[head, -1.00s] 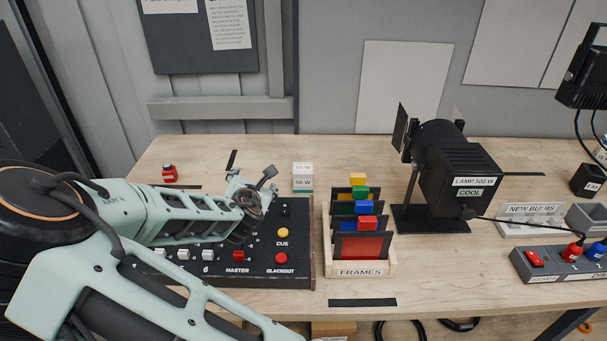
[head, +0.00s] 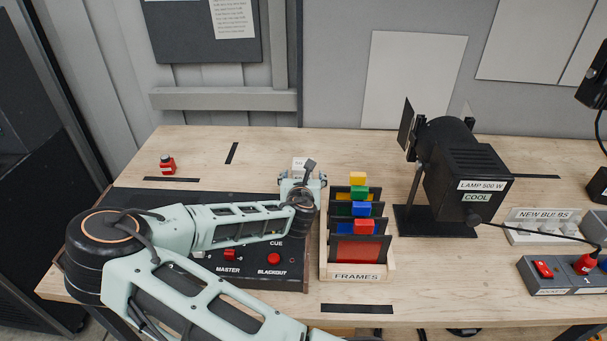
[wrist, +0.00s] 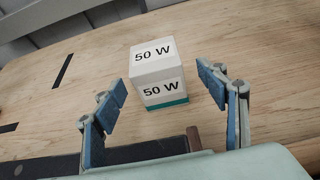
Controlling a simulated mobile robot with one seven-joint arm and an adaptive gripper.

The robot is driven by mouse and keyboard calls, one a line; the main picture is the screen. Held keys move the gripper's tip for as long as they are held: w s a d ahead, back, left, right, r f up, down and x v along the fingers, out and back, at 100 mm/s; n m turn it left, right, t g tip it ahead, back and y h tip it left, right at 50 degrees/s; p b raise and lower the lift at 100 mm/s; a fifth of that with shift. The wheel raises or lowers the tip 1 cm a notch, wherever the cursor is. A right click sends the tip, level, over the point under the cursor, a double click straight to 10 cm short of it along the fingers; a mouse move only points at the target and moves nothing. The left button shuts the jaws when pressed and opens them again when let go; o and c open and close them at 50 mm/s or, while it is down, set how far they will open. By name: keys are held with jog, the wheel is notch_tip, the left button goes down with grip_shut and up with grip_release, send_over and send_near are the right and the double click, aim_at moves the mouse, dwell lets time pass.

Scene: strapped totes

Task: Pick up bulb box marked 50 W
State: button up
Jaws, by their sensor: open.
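The bulb box marked 50 W (wrist: 158,78) is a small white box with a teal band at its base, standing upright on the wooden table in the wrist view. Its top and front both read 50 W. My gripper (wrist: 168,92) is open, with blue-padded fingers to the left and right of the box. The fingers are apart from it and it is not held. In the head view, my gripper (head: 303,182) is over the back right corner of the control desk, and only the top of the box (head: 299,163) shows behind it.
A wooden rack of frames (head: 357,272) with coloured blocks stands just right of my gripper. The black lamp (head: 465,175) is farther right. The control desk (head: 150,200) lies under my arm. A red bottle (head: 167,164) stands at the back left. The table behind the box is clear.

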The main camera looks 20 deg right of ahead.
jog(key=shift+p+x, duration=0.6)
jog(key=shift+x, duration=2.05)
jog(key=shift+a+f, duration=0.1)
jog(key=c, duration=1.3)
